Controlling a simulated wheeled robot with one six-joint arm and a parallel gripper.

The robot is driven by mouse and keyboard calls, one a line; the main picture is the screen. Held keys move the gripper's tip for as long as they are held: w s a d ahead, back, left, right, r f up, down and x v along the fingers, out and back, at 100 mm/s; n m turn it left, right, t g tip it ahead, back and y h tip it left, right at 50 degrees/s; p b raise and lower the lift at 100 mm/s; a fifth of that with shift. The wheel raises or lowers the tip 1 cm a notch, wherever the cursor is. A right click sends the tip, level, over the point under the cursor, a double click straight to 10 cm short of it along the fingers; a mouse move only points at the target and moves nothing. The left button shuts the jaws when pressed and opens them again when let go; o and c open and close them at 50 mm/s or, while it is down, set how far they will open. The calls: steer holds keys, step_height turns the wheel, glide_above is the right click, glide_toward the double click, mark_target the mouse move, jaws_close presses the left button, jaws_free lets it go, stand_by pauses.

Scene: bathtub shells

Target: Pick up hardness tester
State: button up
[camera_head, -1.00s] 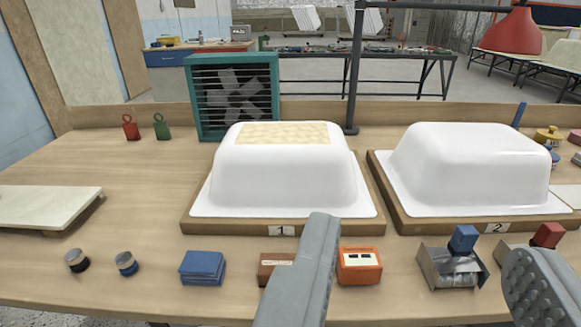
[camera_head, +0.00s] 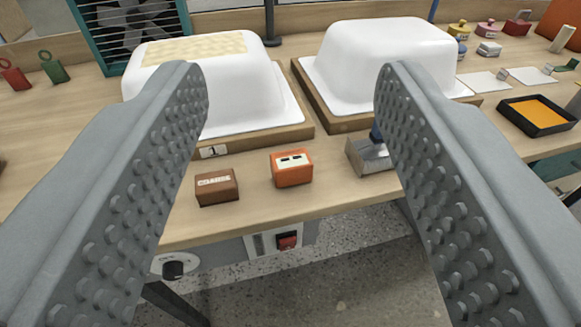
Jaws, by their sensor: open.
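An orange box (camera_head: 291,168) with a pale face and two small dark windows looks like the hardness tester. It sits upright near the front edge of the wooden bench. My gripper (camera_head: 290,85) is open and empty. Its two grey studded fingers stand wide apart, and the orange box shows in the gap between them, touching neither.
A brown labelled block (camera_head: 216,187) lies just left of the orange box, and a metal holder (camera_head: 369,154) stands to its right, partly behind my right finger. White tub shells on wooden bases (camera_head: 290,134) stand behind. Below the bench edge is a control with a red switch (camera_head: 287,241).

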steer(key=shift+o, duration=0.4)
steer(key=o, duration=0.7)
steer(key=shift+w, duration=0.45)
steer(key=n+g, duration=0.3)
steer(key=g, duration=1.4)
glide_above(291, 159)
step_height(291, 159, down, 10)
step_height(291, 159, down, 17)
steer(key=shift+f, duration=0.2)
